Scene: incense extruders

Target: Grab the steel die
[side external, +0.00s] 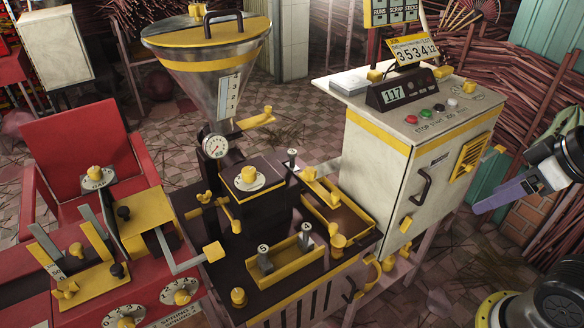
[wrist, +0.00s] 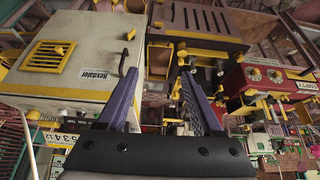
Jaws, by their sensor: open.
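In the side external view, two small grey steel dies stand upright in a yellow-edged tray (side external: 292,264) on the dark machine bench. One die (side external: 265,259) is at the left end and the other die (side external: 306,236) at the right end; their tops carry a small mark. A similar small grey piece (side external: 292,158) stands farther back. My gripper (side external: 480,208) is at the far right, well away from the dies and beyond the cream cabinet. In the wrist view its two purple fingers (wrist: 162,78) are spread apart with nothing between them.
The cream cabinet (side external: 380,180), with a button panel and display on top, stands between my gripper and the bench. A funnel hopper (side external: 205,75) rises behind the tray. Open floor lies below my gripper.

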